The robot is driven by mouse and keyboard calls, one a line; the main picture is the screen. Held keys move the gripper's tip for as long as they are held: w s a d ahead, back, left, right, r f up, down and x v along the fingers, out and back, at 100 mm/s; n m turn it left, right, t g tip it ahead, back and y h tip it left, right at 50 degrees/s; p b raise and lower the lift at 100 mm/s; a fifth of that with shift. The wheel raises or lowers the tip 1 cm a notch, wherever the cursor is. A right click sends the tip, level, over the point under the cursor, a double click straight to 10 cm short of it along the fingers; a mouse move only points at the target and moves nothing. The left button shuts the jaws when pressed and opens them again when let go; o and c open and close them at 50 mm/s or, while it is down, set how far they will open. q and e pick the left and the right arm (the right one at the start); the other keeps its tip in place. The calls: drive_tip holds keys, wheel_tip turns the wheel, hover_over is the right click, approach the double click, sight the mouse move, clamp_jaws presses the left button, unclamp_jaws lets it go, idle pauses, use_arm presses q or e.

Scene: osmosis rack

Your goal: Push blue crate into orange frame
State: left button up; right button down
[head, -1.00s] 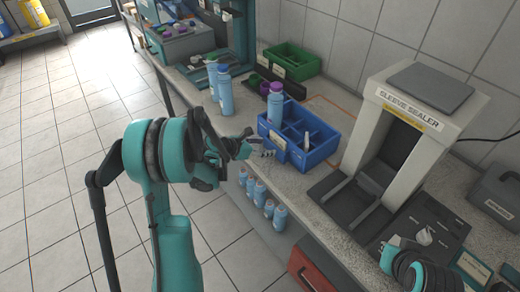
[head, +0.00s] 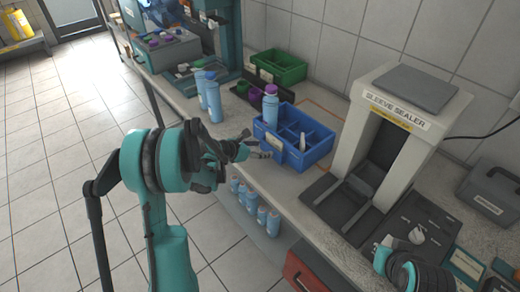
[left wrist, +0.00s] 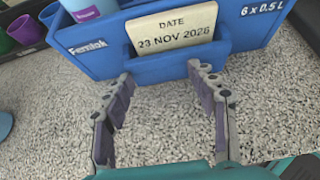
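The blue crate (head: 318,154) stands upright on the speckled counter, with a purple-capped bottle (head: 271,108) in one compartment. Its label reads "23 NOV 2026" in the left wrist view (left wrist: 100,57). The orange frame (head: 318,107) is a thin outline on the counter behind the crate, partly hidden by it. My left gripper (head: 262,149) is in front of the crate's label side. In the left wrist view its fingers (left wrist: 160,76) are apart and empty, with tips close to the label holder; I cannot tell whether they touch. My right arm shows at bottom right; its fingers do not.
The sleeve sealer (head: 400,125) stands close to the right of the crate. A green bin (head: 279,67) is behind, and two blue bottles (head: 213,100) stand to the left. Several bottles (head: 262,215) sit below the counter's front edge.

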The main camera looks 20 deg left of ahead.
sight(288, 131)
use_arm(q)
drive_tip(key=shift+w+d, duration=0.5)
drive_tip(key=shift+w, duration=0.35)
drive_tip(key=shift+w+d, duration=0.55)
drive_tip(key=shift+w, duration=0.35)
drive_tip(key=shift+w+d, duration=0.5)
drive_tip(key=shift+w, duration=0.35)
drive_tip(key=shift+b, duration=0.3)
drive_tip(key=shift+w+d, duration=0.5)
drive_tip(key=shift+w, duration=0.35)
drive_tip(key=shift+w+d, duration=0.5)
drive_tip(key=shift+w, duration=0.4)
drive_tip(key=shift+w+d, duration=0.5)
drive_tip(key=shift+w, duration=0.35)
drive_tip(key=shift+d, duration=0.1)
drive_tip(key=shift+w+d+b, duration=0.15)
drive_tip(key=shift+w+d, duration=0.35)
drive_tip(key=shift+w, duration=0.4)
drive_tip(key=shift+w+d+b, duration=0.15)
drive_tip(key=shift+w+d, duration=0.35)
drive_tip(key=shift+w, duration=0.35)
